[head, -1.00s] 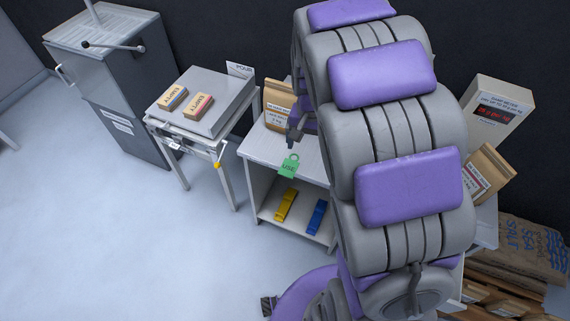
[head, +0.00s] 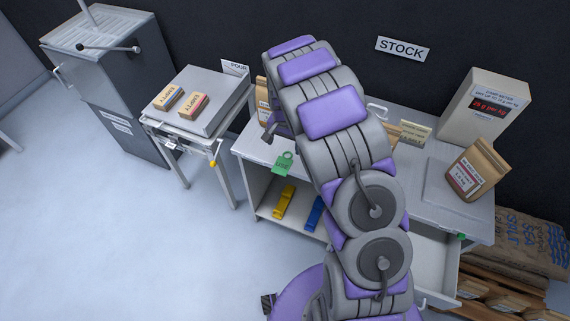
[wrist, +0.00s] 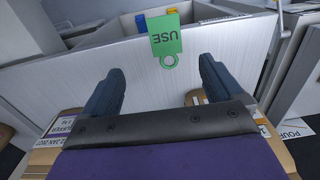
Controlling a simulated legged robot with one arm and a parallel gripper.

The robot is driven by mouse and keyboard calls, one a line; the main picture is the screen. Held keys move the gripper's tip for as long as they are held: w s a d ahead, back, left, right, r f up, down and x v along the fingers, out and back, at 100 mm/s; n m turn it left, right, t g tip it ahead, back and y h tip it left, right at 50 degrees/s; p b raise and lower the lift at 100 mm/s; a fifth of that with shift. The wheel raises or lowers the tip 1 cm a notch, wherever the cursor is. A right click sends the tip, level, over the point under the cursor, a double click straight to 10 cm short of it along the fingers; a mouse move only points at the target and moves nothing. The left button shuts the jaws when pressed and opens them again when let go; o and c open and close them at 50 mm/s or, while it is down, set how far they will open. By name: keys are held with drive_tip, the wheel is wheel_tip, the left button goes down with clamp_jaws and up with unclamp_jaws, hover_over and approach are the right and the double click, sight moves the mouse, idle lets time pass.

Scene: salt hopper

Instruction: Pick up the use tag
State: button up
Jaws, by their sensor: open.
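The green use tag (head: 283,164) hangs at the front edge of the white bench (head: 252,148), its ring at the top edge. It also shows in the wrist view (wrist: 166,36), with its ring towards my gripper and "USE" facing the camera. My gripper (wrist: 161,66) is open and empty. The tag's ring lies between the two dark fingertips in that picture, with clear space on both sides. Whether the fingers are at the ring's depth I cannot tell. In the head view my arm hides most of my gripper, just left of and above the tag.
Yellow (head: 284,201) and blue (head: 314,213) objects lie on the shelf below the tag. Paper bags, one at the right (head: 476,170), and a meter box (head: 487,106) stand on the bench. A drawer (head: 435,268) is open. The left floor is clear.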

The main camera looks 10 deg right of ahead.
sight(281, 167)
drive_tip(key=a+f, duration=0.1)
drive_tip(key=f, duration=0.4)
drive_tip(key=a+f+b, duration=0.1)
drive_tip(key=f, duration=0.1)
drive_tip(key=shift+a+f, duration=0.3)
drive_tip(key=shift+f, duration=0.05)
drive_tip(key=d+f, duration=0.1)
drive_tip(key=f, duration=0.1)
drive_tip(key=d+f+b, duration=0.1)
drive_tip(key=f, duration=0.1)
drive_tip(key=shift+w+d, duration=0.25)
drive_tip(key=shift+d, duration=0.05)
drive_tip(key=shift+f, duration=0.4)
drive_tip(key=shift+a, duration=0.9)
drive_tip(key=shift+d, duration=0.55)
drive_tip(key=c, duration=0.7)
drive_tip(key=shift+a, duration=0.2)
drive_tip(key=c, duration=0.4)
